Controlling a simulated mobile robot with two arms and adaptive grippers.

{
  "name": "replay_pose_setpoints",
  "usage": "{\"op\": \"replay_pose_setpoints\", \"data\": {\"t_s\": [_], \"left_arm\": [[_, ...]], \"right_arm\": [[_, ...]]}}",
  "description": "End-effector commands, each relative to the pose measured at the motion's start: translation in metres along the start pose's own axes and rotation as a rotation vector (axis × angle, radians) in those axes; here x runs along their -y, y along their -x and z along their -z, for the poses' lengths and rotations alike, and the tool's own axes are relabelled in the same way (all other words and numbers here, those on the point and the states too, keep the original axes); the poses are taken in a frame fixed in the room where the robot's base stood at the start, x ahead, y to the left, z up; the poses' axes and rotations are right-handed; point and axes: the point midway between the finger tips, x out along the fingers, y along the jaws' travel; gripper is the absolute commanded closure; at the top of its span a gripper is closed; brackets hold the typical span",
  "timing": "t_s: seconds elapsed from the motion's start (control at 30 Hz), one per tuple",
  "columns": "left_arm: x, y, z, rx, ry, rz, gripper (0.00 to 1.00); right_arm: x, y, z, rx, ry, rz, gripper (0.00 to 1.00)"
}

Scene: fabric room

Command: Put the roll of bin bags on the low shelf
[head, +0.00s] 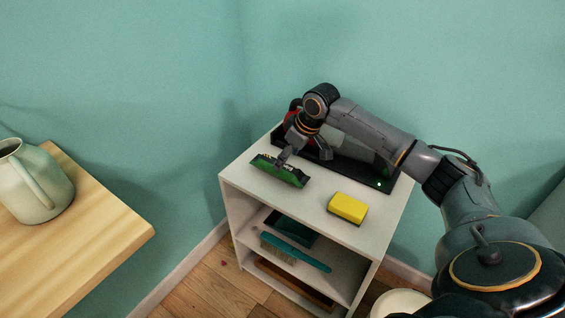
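A white shelf unit (232,190) stands in the corner, with open shelves below its top. I see no thing that I can clearly make out as a roll of bin bags. A green and black item (279,172) lies on the unit's top, near the left front edge; what it is, I cannot tell. My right gripper (285,157) reaches down from above with its tip at this item. Whether it touches or grips the item is not clear. My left gripper is not in view.
A yellow sponge (347,208) lies on the unit's top at the right. A black device (382,184) stands behind, partly hidden by my arm. A teal brush (293,252) and dark dustpan (291,229) occupy the shelf below. A wooden table (100,235) with a jug (35,187) stands left.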

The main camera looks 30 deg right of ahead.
Motion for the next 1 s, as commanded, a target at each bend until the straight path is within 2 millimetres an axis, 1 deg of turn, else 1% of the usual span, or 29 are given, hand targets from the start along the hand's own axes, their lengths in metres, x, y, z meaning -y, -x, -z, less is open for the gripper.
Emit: {"op": "replay_pose_setpoints", "data": {"t_s": [0.03, 0.1, 0.2, 0.33, 0.5, 1.0], "left_arm": [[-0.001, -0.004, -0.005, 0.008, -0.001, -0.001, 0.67], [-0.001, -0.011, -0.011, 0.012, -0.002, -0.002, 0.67], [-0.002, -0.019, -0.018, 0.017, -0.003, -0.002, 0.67], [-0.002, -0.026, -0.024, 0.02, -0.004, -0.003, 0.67], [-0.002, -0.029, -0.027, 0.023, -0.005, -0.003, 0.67], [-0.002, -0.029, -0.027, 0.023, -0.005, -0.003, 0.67]], "right_arm": [[0.0, 0.014, 0.001, 0.0, 0.001, -0.001, 0.31], [-0.001, 0.029, 0.001, 0.0, 0.001, -0.002, 0.31], [0.0, 0.045, 0.001, 0.0, 0.001, -0.001, 0.31], [0.0, 0.058, 0.001, 0.0, 0.0, 0.0, 0.31], [0.0, 0.064, 0.0, 0.001, 0.0, 0.001, 0.31], [0.0, 0.064, 0.0, 0.001, 0.0, 0.001, 0.31]]}}
